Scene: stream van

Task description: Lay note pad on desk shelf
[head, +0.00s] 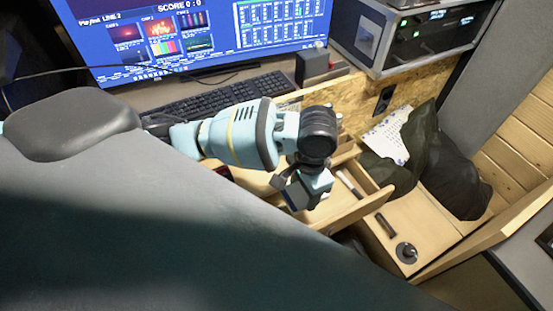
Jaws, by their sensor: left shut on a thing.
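My left gripper (290,194) comes in from the left and points down over an open wooden drawer (352,212). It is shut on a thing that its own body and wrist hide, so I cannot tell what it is. I cannot make out a note pad for certain. A white sheet with dark marks (388,136) lies right of the drawer, partly under dark cloth. The wooden desk (150,94) carries the monitor and keyboard; I cannot tell which surface is the desk shelf. My right gripper is not in view.
A black keyboard (222,97) lies before a lit monitor (190,40). A rack unit (410,38) stands at upper right. Dark cloth (455,175) lies on the wooden top at right, near a round black knob (406,252).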

